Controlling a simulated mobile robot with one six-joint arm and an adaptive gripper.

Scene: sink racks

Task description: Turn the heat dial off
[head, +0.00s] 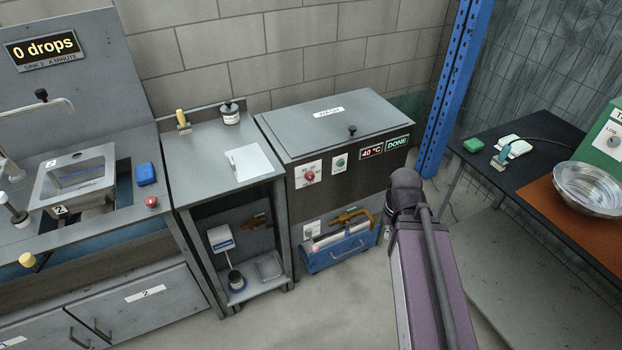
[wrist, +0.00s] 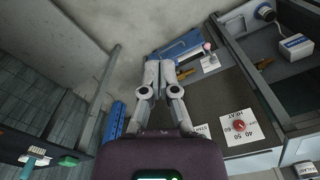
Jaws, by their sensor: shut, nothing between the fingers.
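The heat dial is a red knob (head: 310,177) on a white plate at the left of the grey cabinet's front (head: 370,170). In the wrist view the red knob (wrist: 239,126) sits upside down on its plate, which reads HEAT with 40, 50 and 60. Its exact pointer setting is too small to read. A display (head: 372,151) reads 40 °C. My gripper (wrist: 155,66) is shut and empty in the wrist view, in front of the cabinet and to one side of the dial, not touching it. My arm hides most of the gripper in the head view.
A green knob (head: 339,162) and a DONE sign (head: 397,143) share the panel. A blue tool carrier (head: 338,250) stands low at the cabinet front. A blue post (head: 455,90) rises to the right, beside a table with a metal bowl (head: 590,187).

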